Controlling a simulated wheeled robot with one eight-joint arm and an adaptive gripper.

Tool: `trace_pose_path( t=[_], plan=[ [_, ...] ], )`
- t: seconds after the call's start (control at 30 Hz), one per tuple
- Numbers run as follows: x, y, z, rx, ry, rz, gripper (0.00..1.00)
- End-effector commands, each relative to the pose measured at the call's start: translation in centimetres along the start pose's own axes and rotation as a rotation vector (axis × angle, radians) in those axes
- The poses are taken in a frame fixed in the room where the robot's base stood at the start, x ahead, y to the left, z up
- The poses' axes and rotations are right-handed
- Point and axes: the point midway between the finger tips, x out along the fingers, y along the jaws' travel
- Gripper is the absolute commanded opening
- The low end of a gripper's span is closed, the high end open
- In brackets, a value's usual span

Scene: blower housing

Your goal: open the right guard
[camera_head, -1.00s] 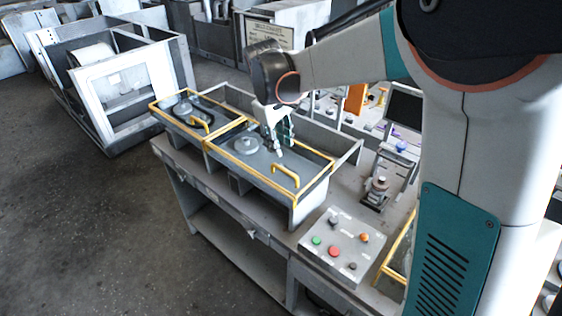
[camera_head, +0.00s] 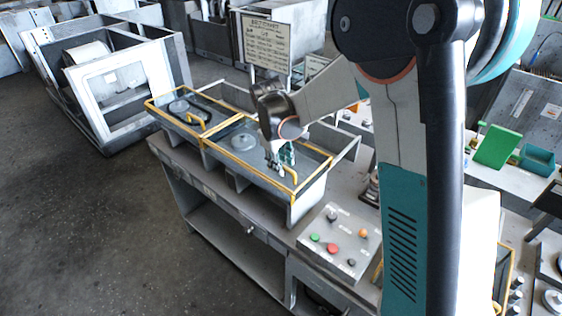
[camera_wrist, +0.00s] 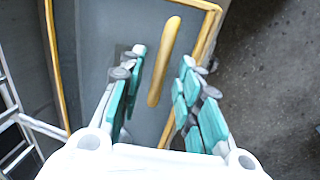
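The right guard (camera_head: 262,172) is a yellow-framed panel lying flat and closed over the right half of a grey housing. Its yellow bar handle (camera_head: 293,184) stands near the right end of the panel. My gripper (camera_head: 282,160) is over that panel, close to the handle. In the wrist view, my gripper (camera_wrist: 163,60) is open, with teal finger pads on both sides of the yellow handle (camera_wrist: 165,62). The handle lies between the fingers with a gap on each side, and no contact shows. How far the fingertips are above the panel is hard to tell.
The left guard (camera_head: 176,115) is closed beside the right one. A control box (camera_head: 340,242) with coloured buttons stands at the right front of the bench. A large grey frame (camera_head: 110,85) stands at the back left. Open floor (camera_head: 70,220) lies at left.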

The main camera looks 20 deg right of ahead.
Motion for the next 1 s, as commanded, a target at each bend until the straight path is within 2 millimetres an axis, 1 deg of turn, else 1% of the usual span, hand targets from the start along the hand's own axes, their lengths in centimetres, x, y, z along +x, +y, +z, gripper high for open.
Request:
trace_pose_path(
  t=[0.03, 0.13, 0.17, 0.4, 0.53, 0.67, 0.77, 1.0],
  plan=[
    [0.0, 0.0, 0.0, 0.0, 0.0, 0.0, 0.27],
    [0.0, 0.0, 0.0, 0.0, 0.0, 0.0, 0.04],
    [0.0, 0.0, 0.0, 0.0, 0.0, 0.0, 0.0],
    [0.0, 0.1, 0.0, 0.001, 0.0, 0.0, 0.0],
    [0.2, 1.1, 0.0, 0.002, -0.001, 0.001, 0.0],
    [0.7, 3.4, 0.1, 0.004, -0.001, 0.001, 0.0],
    [1.3, 5.8, 0.1, 0.005, -0.002, 0.001, 0.0],
    [2.5, 12.4, 0.1, 0.004, -0.002, 0.001, 0.0]
  ],
)
